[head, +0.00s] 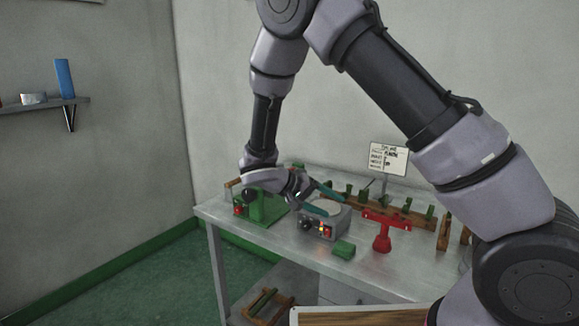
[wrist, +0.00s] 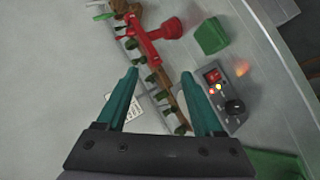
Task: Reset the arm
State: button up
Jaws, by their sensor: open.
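My arm reaches over the metal table from the upper right in the head view. My gripper (head: 322,200) hangs above the table by the grey heater box with a round top (head: 322,222). In the wrist view my gripper (wrist: 160,78) shows two teal fingers spread apart with nothing between them. The grey box (wrist: 228,98) with a red switch and dark knob lies right of the fingers. The fingers look above the table and apart from the things on it.
A green machine (head: 262,208) stands left of the box. A green block (head: 344,249), a red T-shaped stand (head: 382,240) and a wooden rack with green pieces (head: 400,217) stand near. A sign (head: 388,159) stands behind. A wall shelf (head: 40,105) is at far left.

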jog(key=s+d+r+m+t+y, duration=0.1)
jog(key=s+d+r+y, duration=0.3)
jog(key=r, duration=0.5)
jog(key=s+d+r+m+t+y, duration=0.1)
jog(key=s+d+r+m+y, duration=0.1)
jog(key=s+d+r+y, duration=0.2)
jog(key=s+d+r+m+t+y, duration=0.1)
jog(key=s+d+r+y, duration=0.3)
jog(key=s+r, duration=0.5)
notch_tip(320, 180, up, 7)
jog(key=shift+d+r+t+y, duration=0.2)
jog(key=shift+d+t+y, duration=0.15)
jog(key=shift+d, duration=0.8)
